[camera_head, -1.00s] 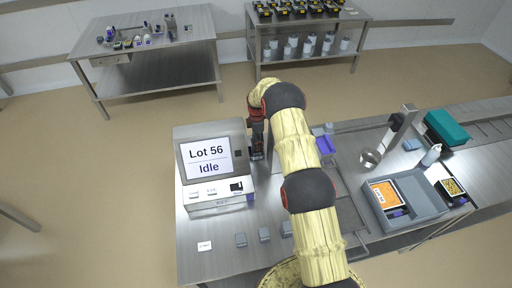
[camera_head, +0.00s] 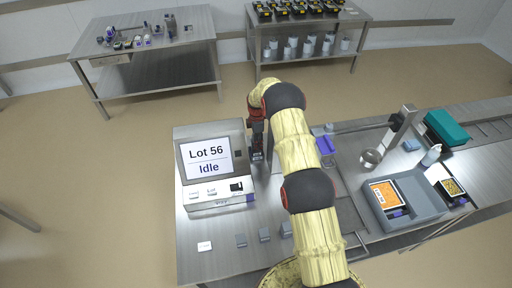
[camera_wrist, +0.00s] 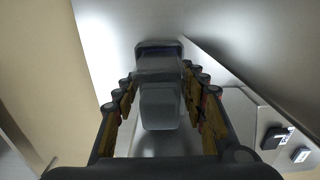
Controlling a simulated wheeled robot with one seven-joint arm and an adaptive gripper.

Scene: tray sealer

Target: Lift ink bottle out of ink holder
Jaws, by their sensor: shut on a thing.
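My gripper (camera_head: 257,152) reaches down just right of the printer with the "Lot 56 / Idle" screen (camera_head: 209,160). In the wrist view, the two fingers of my gripper (camera_wrist: 163,92) flank a grey, partly see-through block-shaped bottle, the ink bottle (camera_wrist: 160,108), and are shut on it. A darker band (camera_wrist: 158,48) lies at the bottle's far end; I cannot tell whether it belongs to the bottle or to the ink holder. The ink holder is not clearly visible. I cannot tell whether the bottle is still seated.
The printer's pale body (camera_wrist: 240,112) is close beside the right finger in the wrist view. A purple-topped item (camera_head: 325,145) stands right of my arm. A grey tray (camera_head: 427,207) lies further right. Several small grey blocks (camera_head: 264,235) line the table's front.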

